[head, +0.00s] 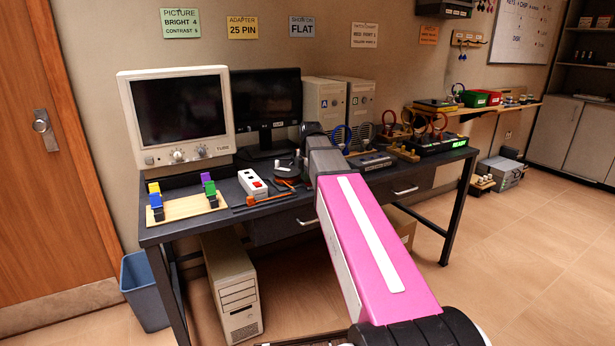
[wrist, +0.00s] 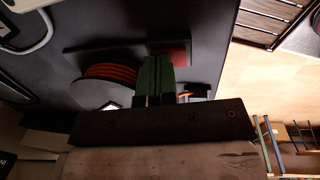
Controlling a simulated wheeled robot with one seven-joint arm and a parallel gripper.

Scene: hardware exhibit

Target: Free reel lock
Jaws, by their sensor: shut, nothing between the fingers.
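A dark reel (head: 288,171) stands on the desk in the head view, left of my arm. In the wrist view the reel (wrist: 95,92) shows as a grey disc with orange-red windings behind it, on a dark base. A red block (wrist: 179,52) sits by the base's right part, partly hidden by my fingers; I cannot tell whether it is the lock. My gripper (wrist: 157,66) is shut and empty, its green fingers over the base, right of the windings. I cannot tell whether they touch anything. In the head view my arm hides the gripper.
The dark desk (head: 215,237) holds a white switch box (head: 252,184), an orange-handled tool (head: 266,200), a wooden board with coloured clips (head: 184,212), monitors and beige computer cases. Devices and cable loops crowd the right end.

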